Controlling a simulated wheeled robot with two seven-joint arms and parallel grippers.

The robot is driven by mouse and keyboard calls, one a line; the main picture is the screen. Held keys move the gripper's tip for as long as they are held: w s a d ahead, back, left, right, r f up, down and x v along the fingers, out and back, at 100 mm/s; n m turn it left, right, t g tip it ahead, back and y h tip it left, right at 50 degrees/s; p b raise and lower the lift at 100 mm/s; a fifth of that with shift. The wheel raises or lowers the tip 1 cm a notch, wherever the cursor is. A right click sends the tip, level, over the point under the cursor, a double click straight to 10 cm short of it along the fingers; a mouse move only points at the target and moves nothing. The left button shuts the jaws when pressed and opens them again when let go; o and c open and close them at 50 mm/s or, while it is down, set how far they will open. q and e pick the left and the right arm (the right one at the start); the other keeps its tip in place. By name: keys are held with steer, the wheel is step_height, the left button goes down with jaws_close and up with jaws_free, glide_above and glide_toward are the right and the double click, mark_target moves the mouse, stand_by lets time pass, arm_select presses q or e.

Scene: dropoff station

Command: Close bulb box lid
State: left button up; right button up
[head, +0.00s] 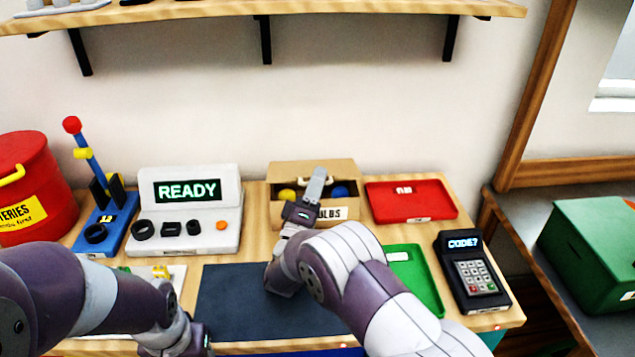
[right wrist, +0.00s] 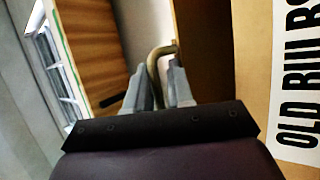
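The bulb box (head: 284,215) is a cardboard box with a white label at the back of the table. Its lid (head: 290,168) is raised at the rear, and a yellow and a blue bulb show inside. My right gripper (head: 317,182) reaches up in front of the box opening. In the right wrist view its two grey fingers (right wrist: 162,85) are close together around a brass-coloured curved handle (right wrist: 157,55), which meets a brown panel beside the box's "OLD BULBS" label (right wrist: 297,80). My left gripper (head: 202,342) is at the bottom edge, its fingers unclear.
A red tray (head: 410,201) lies right of the box, a green tray (head: 428,282) nearer. A keypad (head: 470,272) stands at the right, the READY console (head: 185,238) at the left. The dark mat (head: 235,300) is largely clear. A shelf (head: 350,12) hangs above.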

steer(key=shift+s, duration=0.1)
steer(key=s+a+f+b, duration=0.1)
steer(key=s+a, duration=0.2)
steer(key=s, duration=0.4)
steer(key=s+a+f, duration=0.1)
steer(key=s+a, duration=0.3)
steer(key=s, duration=0.3)
steer(key=shift+s+f+b, duration=0.15)
steer(key=shift+s+b, duration=0.2)
steer(key=shift+b, duration=0.05)
steer(key=shift+c, duration=0.3)
